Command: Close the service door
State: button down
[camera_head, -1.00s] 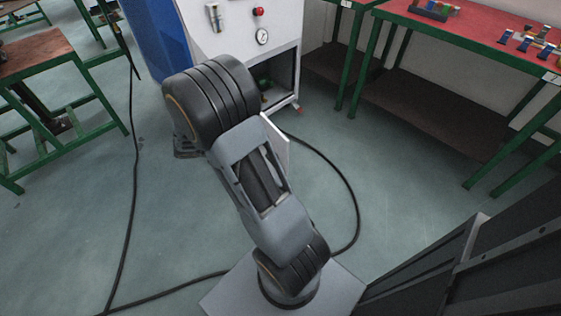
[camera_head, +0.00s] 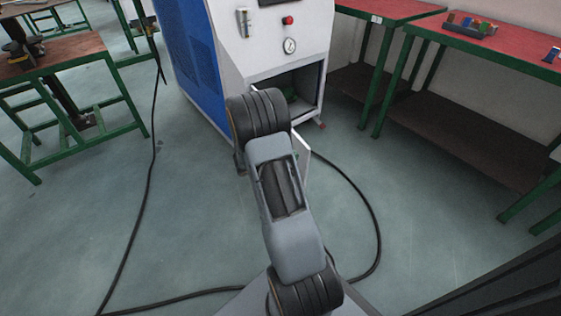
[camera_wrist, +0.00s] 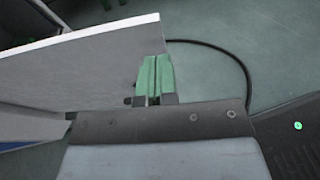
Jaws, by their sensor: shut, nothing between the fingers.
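The service door (camera_head: 303,150) is a pale panel standing open at the front of the generator (camera_head: 230,60), partly hidden behind my arm in the head view. Dark open space shows inside the lower compartment (camera_head: 314,88). In the wrist view the door (camera_wrist: 85,78) is a large grey panel with a white edge, filling the left side. My gripper (camera_wrist: 153,77) has green fingers, shut with nothing between them. They overlap the right end of the door panel in that view; I cannot tell whether they touch it. The gripper is hidden behind my arm in the head view.
A black hose (camera_head: 372,205) loops over the floor right of my arm. A cable (camera_head: 150,190) runs along the left. Red-topped benches (camera_head: 500,50) stand at the right, a brown-topped table (camera_head: 50,55) at the left. Open floor lies on both sides.

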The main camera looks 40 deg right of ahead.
aim_at(307, 152)
jog(key=shift+s+d+b, duration=0.25)
jog(key=shift+d, duration=0.65)
jog(key=shift+s+d+b, duration=0.2)
jog(key=shift+d, duration=0.65)
